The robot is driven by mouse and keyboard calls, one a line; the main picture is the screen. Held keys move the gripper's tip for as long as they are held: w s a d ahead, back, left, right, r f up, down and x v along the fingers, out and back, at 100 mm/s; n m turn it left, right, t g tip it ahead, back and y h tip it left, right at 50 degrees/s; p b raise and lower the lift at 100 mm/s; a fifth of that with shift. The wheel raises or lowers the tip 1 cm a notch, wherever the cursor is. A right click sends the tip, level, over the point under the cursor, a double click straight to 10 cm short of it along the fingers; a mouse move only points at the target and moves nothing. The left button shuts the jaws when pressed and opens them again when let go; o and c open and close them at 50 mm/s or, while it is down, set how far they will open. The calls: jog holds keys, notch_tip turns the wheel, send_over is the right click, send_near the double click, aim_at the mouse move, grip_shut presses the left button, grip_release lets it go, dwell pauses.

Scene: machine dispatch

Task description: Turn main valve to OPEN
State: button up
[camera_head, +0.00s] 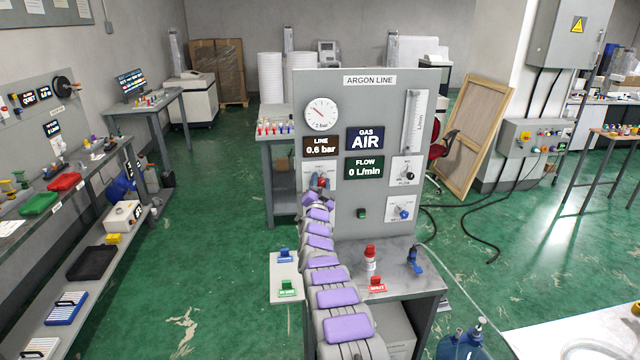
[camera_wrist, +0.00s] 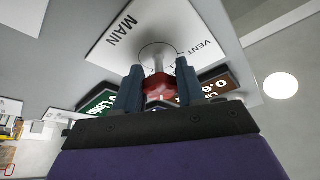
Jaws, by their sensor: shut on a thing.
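The main valve is a red handle (camera_wrist: 157,88) on a metal stem, mounted on a white plate (camera_wrist: 125,38) whose lettering reads MAIN and VENT. My gripper (camera_wrist: 159,78) has its two dark blue fingers shut on the red handle, one on each side. In the head view the red handle (camera_head: 322,182) shows at the left of the grey ARGON LINE panel (camera_head: 330,87), with my gripper (camera_head: 319,190) at it. The arm hides part of the plate, and I cannot read the handle's position.
The panel has a gauge (camera_head: 321,114) and displays reading LINE 0.6 bar (camera_head: 321,145), GAS AIR (camera_head: 365,139) and FLOW 0 L/min (camera_head: 363,168). Two other knobs (camera_head: 407,174) (camera_head: 403,213) sit at right. A red-capped bottle (camera_head: 370,259) stands on the bench below.

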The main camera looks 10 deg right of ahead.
jog(key=shift+r+m+g+h+p, duration=0.1)
jog(key=shift+m+g+h+p, duration=0.25)
jog(key=shift+m, duration=0.75)
jog(key=shift+m+g+h+p, duration=0.25)
jog(key=shift+m+g+h, duration=0.15)
jog(key=shift+m, duration=1)
jog(key=o, duration=1)
jog(key=shift+c, duration=0.2)
jog(key=shift+a, duration=0.1)
jog(key=v, duration=1.7)
jog(key=shift+a+p, duration=0.2)
jog(key=shift+p, duration=0.25)
